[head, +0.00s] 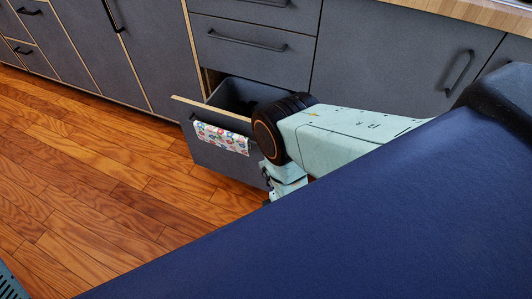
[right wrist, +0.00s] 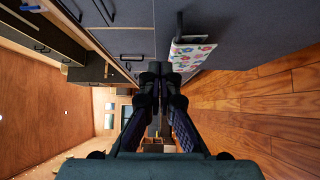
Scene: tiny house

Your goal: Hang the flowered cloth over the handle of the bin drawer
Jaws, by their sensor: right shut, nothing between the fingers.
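The flowered cloth (head: 222,138), white with coloured flowers, hangs over the handle on the front of the pulled-out bin drawer (head: 228,165). In the right wrist view the cloth (right wrist: 192,56) lies folded over the dark handle (right wrist: 180,24), against the grey drawer front. Most of the handle is hidden under the cloth. My right gripper (right wrist: 158,72) is shut and empty, beside the cloth and apart from it. In the head view my right arm hides most of this gripper. My left gripper is not in view.
A dark bin (head: 238,94) sits inside the open drawer, partly behind my right arm. Closed grey drawers (head: 252,50) and cabinets (head: 405,60) with dark handles surround it. The wooden floor (head: 90,170) left of the drawer is clear.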

